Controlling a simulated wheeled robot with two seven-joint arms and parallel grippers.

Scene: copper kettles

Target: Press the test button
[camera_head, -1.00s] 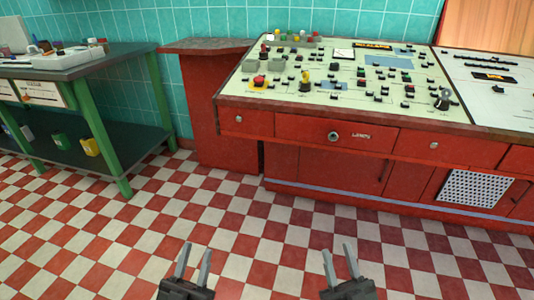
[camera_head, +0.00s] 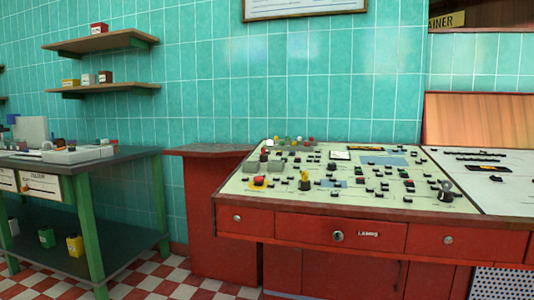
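A red control desk (camera_head: 352,217) stands ahead, with a cream sloping panel (camera_head: 340,202) full of small black switches. A red mushroom-shaped button (camera_head: 259,180) on a yellow base sits near the panel's left front. A yellow and black knob or lever (camera_head: 304,179) stands to its right. A larger dark knob (camera_head: 445,190) is near the right front. Small coloured knobs or lamps (camera_head: 290,141) line the back left. The labels are too small to tell which control is the test button. Neither of my grippers shows now.
A green-legged workbench (camera_head: 128,154) stands at the left, with tins on its lower shelf. Two wall shelves (camera_head: 100,42) hang above it. A low red cabinet (camera_head: 205,151) adjoins the desk's left side. Checkered floor (camera_head: 160,277) shows between bench and desk.

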